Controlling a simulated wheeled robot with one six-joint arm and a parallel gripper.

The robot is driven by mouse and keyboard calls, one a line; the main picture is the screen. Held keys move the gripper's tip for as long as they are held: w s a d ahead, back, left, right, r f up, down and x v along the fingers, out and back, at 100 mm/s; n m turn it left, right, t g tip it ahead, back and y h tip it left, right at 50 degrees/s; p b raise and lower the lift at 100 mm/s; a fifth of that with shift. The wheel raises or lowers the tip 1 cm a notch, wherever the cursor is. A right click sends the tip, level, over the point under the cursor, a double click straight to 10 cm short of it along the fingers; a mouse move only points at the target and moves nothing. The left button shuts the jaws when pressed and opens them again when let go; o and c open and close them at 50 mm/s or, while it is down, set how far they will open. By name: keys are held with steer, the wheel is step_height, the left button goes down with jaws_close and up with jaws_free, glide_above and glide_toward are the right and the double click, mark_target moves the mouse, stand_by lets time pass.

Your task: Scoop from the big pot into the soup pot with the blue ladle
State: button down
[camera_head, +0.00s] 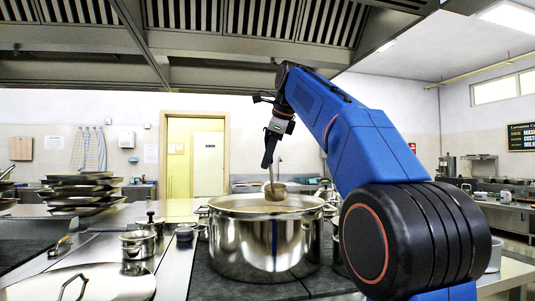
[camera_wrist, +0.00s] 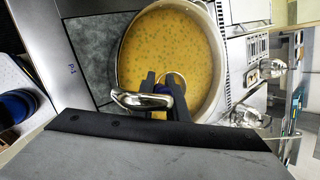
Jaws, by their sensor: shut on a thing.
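The big pot (camera_head: 262,245) is a wide shiny steel pot on the dark cooktop, in the middle of the head view. In the wrist view the big pot (camera_wrist: 121,60) holds yellow-orange soup with green bits. My gripper (camera_head: 270,160) is above it, shut on the ladle (camera_head: 276,188), whose metal bowl hangs at about the pot's rim. In the wrist view my gripper (camera_wrist: 165,80) closes on a small blue part of the ladle, with its bowl rim partly hidden behind the jaws. Which smaller pot is the soup pot, I cannot tell.
A large lid (camera_head: 95,284) lies at the front left. Stacked dark pans (camera_head: 82,190) stand further left. More steel ware stands right, partly behind my arm.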

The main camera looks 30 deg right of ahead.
step_height(320, 180, down, 14)
stand_by(1.4)
stand_by(1.2)
